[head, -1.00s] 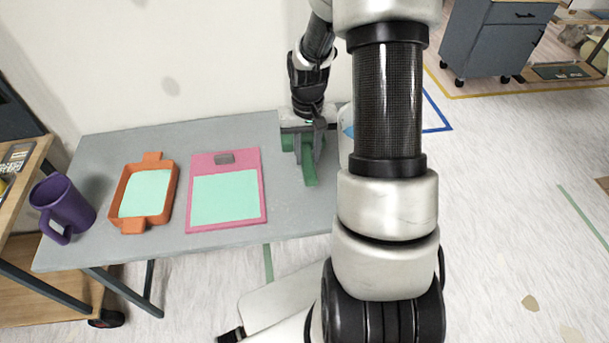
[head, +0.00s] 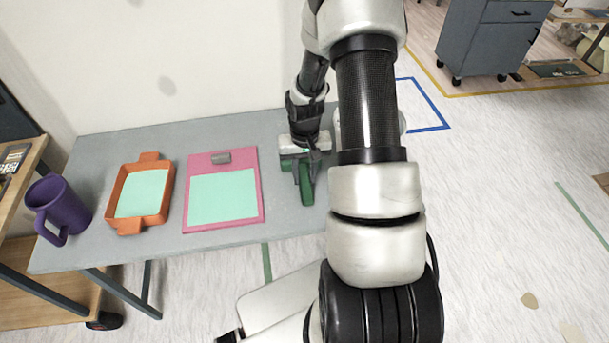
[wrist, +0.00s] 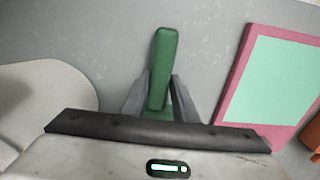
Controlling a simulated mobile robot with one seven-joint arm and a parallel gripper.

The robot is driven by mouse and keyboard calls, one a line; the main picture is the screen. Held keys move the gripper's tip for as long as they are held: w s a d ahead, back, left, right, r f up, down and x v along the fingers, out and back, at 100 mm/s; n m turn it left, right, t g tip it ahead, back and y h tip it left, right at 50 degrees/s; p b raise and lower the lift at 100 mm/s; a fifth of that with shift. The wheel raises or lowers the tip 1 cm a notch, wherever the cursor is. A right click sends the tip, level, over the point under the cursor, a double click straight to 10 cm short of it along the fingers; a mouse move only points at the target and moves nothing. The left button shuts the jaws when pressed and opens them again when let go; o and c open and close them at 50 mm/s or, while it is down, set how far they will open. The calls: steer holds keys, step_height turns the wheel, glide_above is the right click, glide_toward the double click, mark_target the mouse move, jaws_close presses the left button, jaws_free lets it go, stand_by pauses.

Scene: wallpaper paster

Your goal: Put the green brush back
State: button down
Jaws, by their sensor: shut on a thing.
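The green brush (head: 307,186) is at the right part of the grey table, right of the pink board. My gripper (head: 304,166) is shut on the green brush, with a finger on each side of it. In the wrist view the brush's long green handle (wrist: 164,62) points away between the two grey fingers (wrist: 158,95). The brush's other end is mostly hidden by my gripper's body. I cannot tell whether the brush touches the table.
The pink board (head: 222,222) with a mint sheet lies left of the brush. An orange tray (head: 130,226) with a mint sheet and a purple mug (head: 62,207) stand farther left on the grey table (head: 285,222). My arm hides the table's right end.

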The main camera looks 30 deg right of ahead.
steer(key=c, duration=1.4)
jaws_free()
steer(key=shift+s+f, duration=0.1)
